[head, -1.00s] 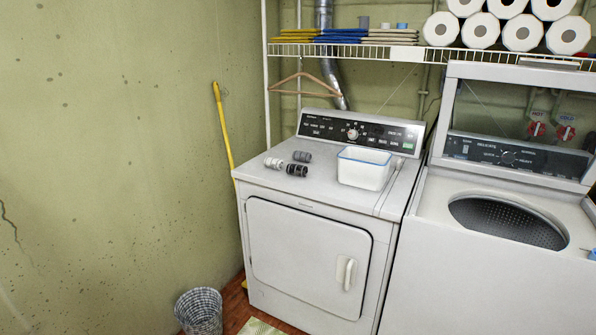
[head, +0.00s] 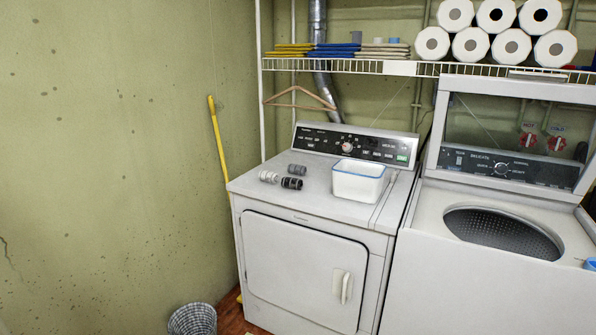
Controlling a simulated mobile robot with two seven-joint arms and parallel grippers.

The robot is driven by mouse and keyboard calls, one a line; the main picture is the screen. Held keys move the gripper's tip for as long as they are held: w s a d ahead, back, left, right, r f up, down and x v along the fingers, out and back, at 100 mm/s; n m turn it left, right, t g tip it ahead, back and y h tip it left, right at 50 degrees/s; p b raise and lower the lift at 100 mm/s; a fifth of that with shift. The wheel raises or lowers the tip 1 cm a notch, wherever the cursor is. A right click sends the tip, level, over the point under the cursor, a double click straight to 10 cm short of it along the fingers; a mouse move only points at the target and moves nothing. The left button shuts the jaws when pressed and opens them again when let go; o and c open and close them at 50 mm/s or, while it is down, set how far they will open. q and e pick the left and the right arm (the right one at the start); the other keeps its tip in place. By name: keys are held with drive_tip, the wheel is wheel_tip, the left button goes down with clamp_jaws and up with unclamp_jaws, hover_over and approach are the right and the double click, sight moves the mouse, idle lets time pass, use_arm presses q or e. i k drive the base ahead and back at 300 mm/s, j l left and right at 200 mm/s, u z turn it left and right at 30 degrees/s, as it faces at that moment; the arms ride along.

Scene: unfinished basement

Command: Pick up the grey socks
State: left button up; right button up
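Three rolled pairs of socks lie on the left part of the dryer top (head: 325,207) in the head view. The grey socks (head: 297,170) are at the back of the group. A whitish pair (head: 268,176) lies to the front left, and a black or dark pair (head: 292,183) lies in front of the grey one. A white bin with a blue rim (head: 358,184) stands to their right on the same top. Neither of my grippers is in view.
An open washer (head: 440,285) stands right of the dryer. A wire shelf (head: 350,63) with folded cloths and paper rolls (head: 432,44) hangs above. A hanger (head: 298,98) hangs below it. A wicker basket (head: 193,320) and a yellow pole (head: 219,145) are left of the dryer.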

sight(293, 169)
drive_tip(key=i+j+z, duration=0.1)
drive_tip(key=i+z, duration=0.15)
drive_tip(key=i, duration=0.25)
drive_tip(key=i+j+z, duration=0.25)
drive_tip(key=i, duration=0.25)
drive_tip(key=i+j+z, duration=0.25)
drive_tip(key=i, duration=0.25)
